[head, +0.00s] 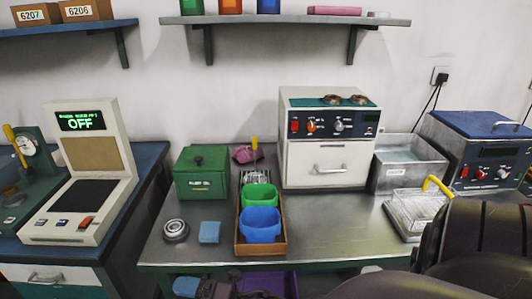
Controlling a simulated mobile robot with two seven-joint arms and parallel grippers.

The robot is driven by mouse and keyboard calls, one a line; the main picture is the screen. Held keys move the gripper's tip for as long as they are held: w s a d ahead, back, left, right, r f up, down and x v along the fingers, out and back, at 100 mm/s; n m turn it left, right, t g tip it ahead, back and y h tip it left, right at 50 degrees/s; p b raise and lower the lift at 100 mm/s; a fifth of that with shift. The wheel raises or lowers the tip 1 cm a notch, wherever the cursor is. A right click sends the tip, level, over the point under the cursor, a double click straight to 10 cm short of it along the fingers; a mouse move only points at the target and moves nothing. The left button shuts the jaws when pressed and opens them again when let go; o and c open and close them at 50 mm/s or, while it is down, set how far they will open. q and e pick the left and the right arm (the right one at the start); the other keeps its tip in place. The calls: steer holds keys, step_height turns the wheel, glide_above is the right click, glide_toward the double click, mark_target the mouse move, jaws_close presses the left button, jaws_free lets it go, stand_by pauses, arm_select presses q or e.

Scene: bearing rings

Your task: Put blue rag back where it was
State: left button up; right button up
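A dark part, probably my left gripper (228,290), is at the bottom edge, mostly cut off, below the bench front. Its fingers cannot be made out. My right arm fills the lower right, and its gripper is out of view.
The tray holds a green bin (259,195) and a blue bin (262,226). Behind are a green box (202,172), a pink cloth-like item (243,154) and a white oven-like unit (328,140). A wire basket (412,212) stands right.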

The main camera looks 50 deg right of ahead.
steer(key=s+d+f+m+g+h, duration=0.2)
steer(key=s+d+f+m+h, duration=0.2)
steer(key=m, duration=0.7)
steer(key=s+d+f+m+g+h, duration=0.3)
steer(key=s+f+m+h, duration=0.3)
steer(key=s+f+m, duration=0.3)
steer(key=shift+s+d+f+m, duration=0.2)
steer(key=shift+s+d+m, duration=0.4)
steer(key=shift+s+m, duration=0.35)
steer(key=shift+w, duration=0.1)
arm_select(q)
steer(key=shift+s+a+r+p, duration=0.1)
steer(key=shift+r+p, duration=0.4)
steer(key=shift+p, duration=0.25)
arm_select(e)
steer(key=shift+r, duration=0.55)
arm_select(q)
steer(key=shift+r, duration=0.1)
